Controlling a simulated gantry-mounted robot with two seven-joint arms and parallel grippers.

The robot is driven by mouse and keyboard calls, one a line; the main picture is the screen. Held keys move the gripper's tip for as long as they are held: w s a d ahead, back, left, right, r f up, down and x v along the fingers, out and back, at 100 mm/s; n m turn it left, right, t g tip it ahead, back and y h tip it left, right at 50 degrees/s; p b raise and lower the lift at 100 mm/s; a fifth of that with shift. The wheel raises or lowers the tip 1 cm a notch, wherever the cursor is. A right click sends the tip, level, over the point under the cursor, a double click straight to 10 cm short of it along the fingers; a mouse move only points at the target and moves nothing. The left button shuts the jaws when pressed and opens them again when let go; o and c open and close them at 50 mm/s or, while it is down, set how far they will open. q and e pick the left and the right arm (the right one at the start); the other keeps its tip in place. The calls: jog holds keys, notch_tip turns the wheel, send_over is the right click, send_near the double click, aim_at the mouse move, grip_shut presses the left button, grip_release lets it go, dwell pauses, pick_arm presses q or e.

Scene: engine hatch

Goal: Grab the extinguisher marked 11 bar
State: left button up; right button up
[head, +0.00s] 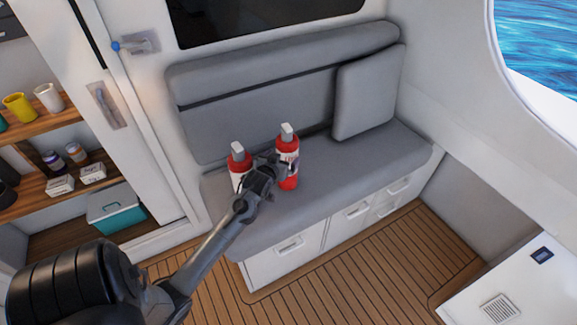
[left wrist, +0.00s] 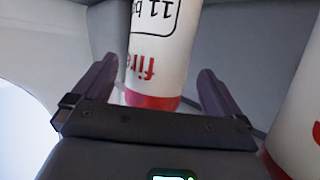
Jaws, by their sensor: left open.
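Two red extinguishers with white labels and grey tops stand upright on the grey seat in the head view. The right one (head: 288,143) has my left gripper (head: 283,166) in front of it; the other extinguisher (head: 238,157) stands to its left. In the left wrist view, an upside-down label with "11 b" and "fire" shows on the extinguisher (left wrist: 157,55) between the open fingers of my left gripper (left wrist: 156,77). Gaps show beside both fingers. The other extinguisher (left wrist: 302,120) is cut off at the right edge there. My right gripper is out of view.
The grey bench seat (head: 345,165) has free room to the right of the extinguishers, below a loose cushion (head: 368,92). The backrest (head: 260,115) is close behind them. Shelves with cups and jars (head: 55,160) stand at the left.

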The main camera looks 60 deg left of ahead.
pick_arm(q)
jog(key=shift+w+a+f+p, duration=0.15)
jog(key=shift+w+a+p, duration=0.25)
jog(key=shift+w, duration=0.15)
jog(key=x, duration=0.3)
jog(key=shift+p, duration=0.35)
jog(key=shift+w+a+f, duration=0.2)
jog(key=shift+w+a, duration=0.1)
jog(key=shift+w, duration=0.1)
jog(key=c, duration=1.6)
jog(key=shift+r, duration=0.3)
jog(key=shift+c, duration=1.1)
jog(key=shift+f, duration=0.1)
